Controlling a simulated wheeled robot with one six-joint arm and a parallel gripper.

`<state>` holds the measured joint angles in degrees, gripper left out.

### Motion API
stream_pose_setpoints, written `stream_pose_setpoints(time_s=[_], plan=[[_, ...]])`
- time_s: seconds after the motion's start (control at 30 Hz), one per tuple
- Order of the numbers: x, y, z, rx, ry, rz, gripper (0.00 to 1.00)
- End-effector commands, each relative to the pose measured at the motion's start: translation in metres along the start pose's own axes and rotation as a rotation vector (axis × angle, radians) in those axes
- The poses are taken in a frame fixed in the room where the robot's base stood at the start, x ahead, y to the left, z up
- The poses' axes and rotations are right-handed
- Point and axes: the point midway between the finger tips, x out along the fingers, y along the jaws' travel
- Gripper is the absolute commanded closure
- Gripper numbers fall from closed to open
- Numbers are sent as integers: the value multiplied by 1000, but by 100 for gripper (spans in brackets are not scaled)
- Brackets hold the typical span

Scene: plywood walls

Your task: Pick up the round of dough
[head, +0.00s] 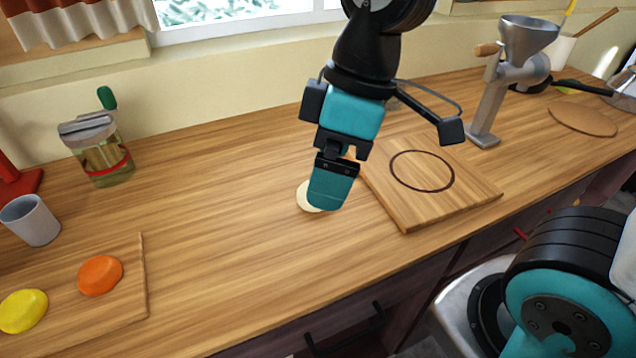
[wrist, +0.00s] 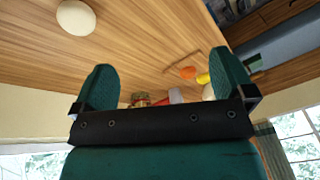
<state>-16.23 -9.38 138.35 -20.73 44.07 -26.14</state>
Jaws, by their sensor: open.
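The round of dough (head: 308,197) is a pale cream disc on the wooden counter, left of the square board. In the head view my gripper (head: 328,200) is in front of it and hides its right part. In the wrist view the dough (wrist: 76,17) lies at the upper left, outside the space between the fingers and apart from them. My gripper (wrist: 165,85) is open, its two teal fingers spread with nothing held between them.
A square board with a dark ring (head: 470,198) lies right of the dough, and a metal grinder (head: 490,100) stands behind it. A board at the left (head: 125,310) holds an orange round (head: 100,275) and a yellow round (head: 22,311). A glass jar (head: 103,160) and grey cup (head: 31,221) stand left. The counter's middle is clear.

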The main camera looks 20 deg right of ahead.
Motion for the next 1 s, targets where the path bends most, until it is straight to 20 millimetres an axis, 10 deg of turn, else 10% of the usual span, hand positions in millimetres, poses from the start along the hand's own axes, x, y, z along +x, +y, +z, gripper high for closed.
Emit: stream_pose_setpoints(time_s=[0.4, 0.67, 1.0], plan=[[5, 135, -36, -945, -243, 16, 0], [19, 156, -39, -1125, -288, -17, 0], [91, 164, -22, -1128, -289, -20, 0]])
